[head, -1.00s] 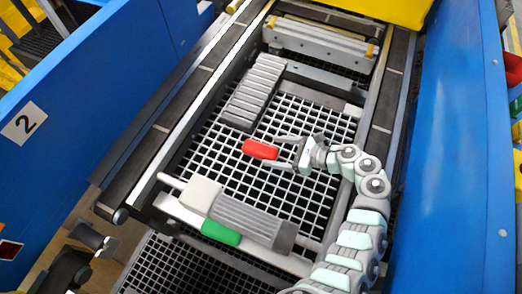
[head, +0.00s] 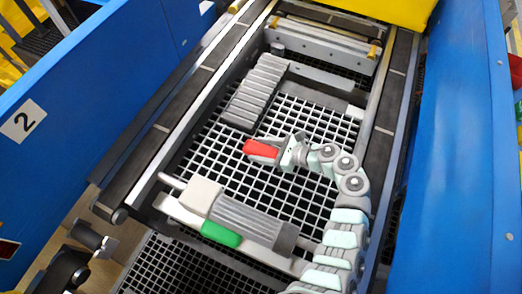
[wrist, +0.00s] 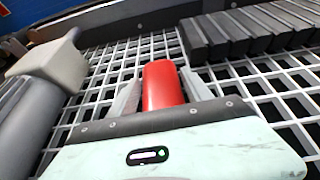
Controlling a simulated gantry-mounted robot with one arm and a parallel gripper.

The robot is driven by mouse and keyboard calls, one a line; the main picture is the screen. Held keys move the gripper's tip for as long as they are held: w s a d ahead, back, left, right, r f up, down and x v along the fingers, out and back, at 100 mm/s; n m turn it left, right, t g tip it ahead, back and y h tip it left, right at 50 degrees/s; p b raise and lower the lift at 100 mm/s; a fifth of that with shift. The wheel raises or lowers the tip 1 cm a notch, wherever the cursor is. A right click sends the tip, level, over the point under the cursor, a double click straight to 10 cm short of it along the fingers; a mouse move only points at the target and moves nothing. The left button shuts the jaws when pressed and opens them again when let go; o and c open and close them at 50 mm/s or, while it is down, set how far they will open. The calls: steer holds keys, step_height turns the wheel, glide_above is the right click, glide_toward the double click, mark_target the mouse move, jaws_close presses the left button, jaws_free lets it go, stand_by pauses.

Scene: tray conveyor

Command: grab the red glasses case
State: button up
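The red glasses case (head: 260,149) lies on the white grid in the middle of the tray frame. It also shows in the wrist view (wrist: 162,85), lengthwise between the two grey fingers. My gripper (head: 264,150) reaches in from the right, with one finger along each long side of the case. In the wrist view my gripper (wrist: 162,78) has its fingertips close against the case's sides, and it looks shut on it. The case looks to be still at grid level. Its near end is partly hidden by the gripper body.
A ribbed dark grey block (head: 256,92) lies behind the case. A grey ribbed cylinder with a light block (head: 202,195) and a green piece (head: 221,233) lies in front. Conveyor rails run along both sides, with blue walls (head: 465,150) beyond. Bare grid surrounds the case.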

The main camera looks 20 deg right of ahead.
steer(key=c, duration=1)
